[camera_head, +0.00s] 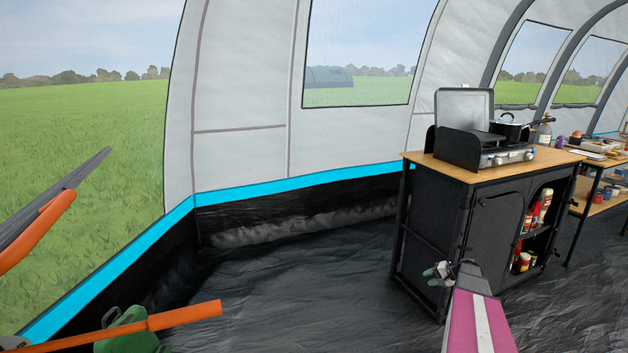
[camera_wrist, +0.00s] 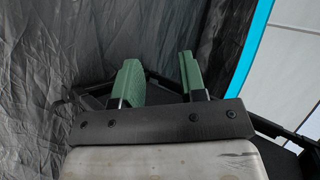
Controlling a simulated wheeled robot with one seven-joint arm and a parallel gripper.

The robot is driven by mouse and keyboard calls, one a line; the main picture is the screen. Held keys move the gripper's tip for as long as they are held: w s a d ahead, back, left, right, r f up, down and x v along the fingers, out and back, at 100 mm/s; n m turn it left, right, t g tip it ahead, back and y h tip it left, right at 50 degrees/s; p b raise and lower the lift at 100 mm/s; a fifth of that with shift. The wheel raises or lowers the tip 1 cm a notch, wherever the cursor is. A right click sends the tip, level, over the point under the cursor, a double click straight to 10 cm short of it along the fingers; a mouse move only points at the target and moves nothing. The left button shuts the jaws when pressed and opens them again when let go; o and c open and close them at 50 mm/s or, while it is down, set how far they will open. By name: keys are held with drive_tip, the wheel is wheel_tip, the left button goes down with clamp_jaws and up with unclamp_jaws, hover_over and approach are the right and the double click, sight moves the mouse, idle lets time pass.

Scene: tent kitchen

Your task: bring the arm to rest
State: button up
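My gripper (camera_head: 438,273) shows in the head view in front of the black cabinet's left side, at the end of my magenta and white arm. In the wrist view my gripper (camera_wrist: 160,78) has two green-padded fingers standing apart with nothing between them. Beyond the fingers are dark fabric and a thin black frame. I cannot tell from the head view whether the gripper touches the cabinet (camera_head: 484,238).
A camp stove (camera_head: 480,150) and a dark pot (camera_head: 510,131) stand on the cabinet's wooden top. Bottles and cans fill its open shelves. A second table (camera_head: 590,172) stands right. The middle floor is clear.

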drive_tip(key=s+a+r+n+g+h, duration=0.25)
drive_tip(key=s+a, duration=0.35)
drive_tip(key=a, duration=0.5)
drive_tip(key=s+a+r+n+g+h, duration=0.1)
drive_tip(key=s+a+r+g, duration=0.15)
drive_tip(key=s+a, duration=0.6)
drive_tip(key=s+a+r+n+h, duration=0.1)
drive_tip(key=s+a+r+h, duration=0.1)
drive_tip(key=s+a, duration=0.4)
drive_tip(key=s+a+r+n+h, duration=0.2)
drive_tip(key=s+a+r+h, duration=0.1)
drive_tip(key=s+a, duration=0.3)
drive_tip(key=shift+s+a+r+g, duration=0.4)
drive_tip(key=shift+s+r, duration=0.4)
drive_tip(key=shift+s, duration=0.1)
drive_tip(key=shift+n, duration=0.25)
